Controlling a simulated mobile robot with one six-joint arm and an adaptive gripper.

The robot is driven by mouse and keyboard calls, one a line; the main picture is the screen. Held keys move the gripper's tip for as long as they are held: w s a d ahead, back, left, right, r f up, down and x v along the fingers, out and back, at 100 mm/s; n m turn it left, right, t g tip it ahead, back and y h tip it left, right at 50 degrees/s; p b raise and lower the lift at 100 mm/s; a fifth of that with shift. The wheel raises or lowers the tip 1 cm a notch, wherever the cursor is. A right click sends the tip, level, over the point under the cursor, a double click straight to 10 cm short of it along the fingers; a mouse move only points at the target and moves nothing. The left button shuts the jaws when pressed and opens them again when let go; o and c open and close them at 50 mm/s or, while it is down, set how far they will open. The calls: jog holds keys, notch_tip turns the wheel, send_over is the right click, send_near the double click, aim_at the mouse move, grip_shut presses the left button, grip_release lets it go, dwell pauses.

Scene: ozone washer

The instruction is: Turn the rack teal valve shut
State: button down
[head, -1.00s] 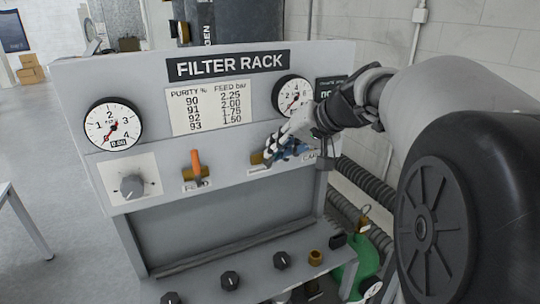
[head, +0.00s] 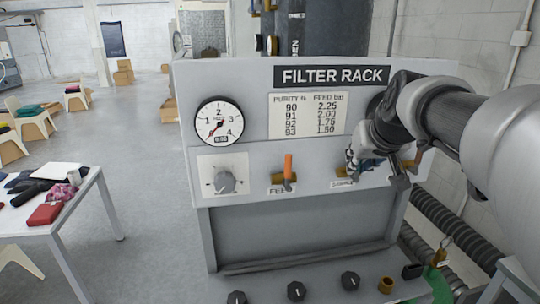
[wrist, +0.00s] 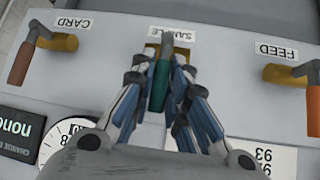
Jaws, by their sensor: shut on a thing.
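The rack's teal valve is the SAMPLE valve, between the FEED and CARD valves. In the wrist view its teal handle (wrist: 159,84) stands between my gripper's fingers (wrist: 160,92), which are closed on it from both sides. The handle runs from its brass body toward the gauge side of the panel. In the head view my gripper (head: 362,164) is at the panel, over the SAMPLE valve's brass body (head: 342,172). There my fingers hide most of the handle.
Black knobs (head: 297,291) line the lower ledge. A white table (head: 88,203) stands at the left, with open floor between.

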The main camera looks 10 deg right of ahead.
dwell(0.4)
jog(key=c, duration=1.6)
grip_release()
jog(key=shift+o, duration=0.2)
jog(key=v, duration=0.7)
jog(key=shift+s, duration=0.25)
jog(key=shift+a+r, duration=0.1)
jog(key=s+a+f+g+b, duration=0.1)
jog(key=s+a+f, duration=0.4)
jog(key=s+f, duration=0.2)
jog(key=s+a+f+n+g+y+b, duration=0.1)
jog(key=s+a+f, duration=0.3)
jog(key=s+f, duration=0.4)
jog(key=s+a+f+n+g+b, duration=0.1)
jog(key=s+a+f, duration=0.4)
jog(key=f, duration=0.6)
jog(key=shift+s+a+g+y+b, duration=0.35)
jog(key=shift+s+g+b, duration=0.25)
jog(key=shift+s+b, duration=0.45)
